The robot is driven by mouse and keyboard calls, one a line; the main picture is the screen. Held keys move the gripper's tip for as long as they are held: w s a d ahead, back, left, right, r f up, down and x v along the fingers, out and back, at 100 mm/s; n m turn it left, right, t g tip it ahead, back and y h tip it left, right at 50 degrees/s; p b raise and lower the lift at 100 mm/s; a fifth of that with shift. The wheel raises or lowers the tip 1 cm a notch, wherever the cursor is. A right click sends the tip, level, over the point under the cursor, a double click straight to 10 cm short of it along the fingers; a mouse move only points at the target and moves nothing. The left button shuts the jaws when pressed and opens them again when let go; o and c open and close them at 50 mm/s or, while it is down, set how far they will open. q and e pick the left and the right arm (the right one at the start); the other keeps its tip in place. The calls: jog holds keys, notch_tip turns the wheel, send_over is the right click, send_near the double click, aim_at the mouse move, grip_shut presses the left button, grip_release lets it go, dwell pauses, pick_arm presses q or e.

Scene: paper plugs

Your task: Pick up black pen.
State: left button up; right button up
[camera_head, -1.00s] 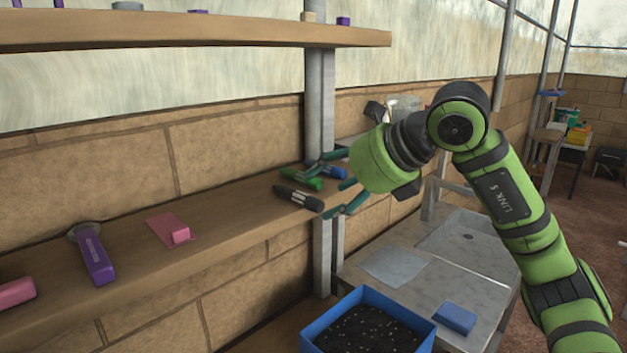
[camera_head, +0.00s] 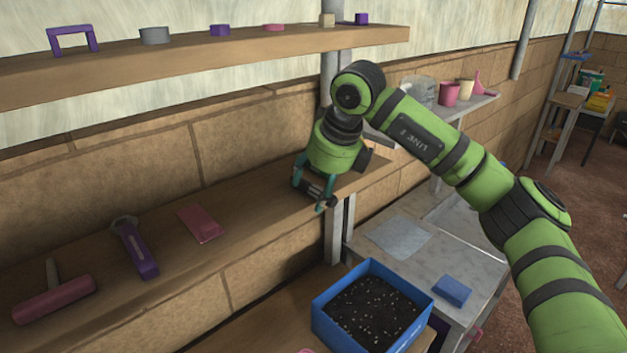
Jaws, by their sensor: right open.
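The black pen (camera_head: 317,190) lies on the lower wooden shelf near its right end. My right gripper (camera_head: 309,194) points down over it, with its teal fingers open on either side of the pen. The pen is partly covered by the fingers, and I cannot tell whether they touch it. The green and blue pens seen before are hidden behind my gripper and arm. My left gripper is not in view.
The lower shelf (camera_head: 80,250) also holds a pink roller (camera_head: 54,299), a purple-handled tool (camera_head: 136,248) and a pink piece (camera_head: 200,224). An upper shelf (camera_head: 200,62) with small items runs above. A blue soil box (camera_head: 322,318) stands below right.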

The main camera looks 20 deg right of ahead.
jog(key=shift+w+f, duration=0.1)
jog(key=shift+f, duration=0.15)
jog(key=c, duration=1)
jog(key=shift+c, duration=0.3)
jog(key=shift+r, duration=0.15)
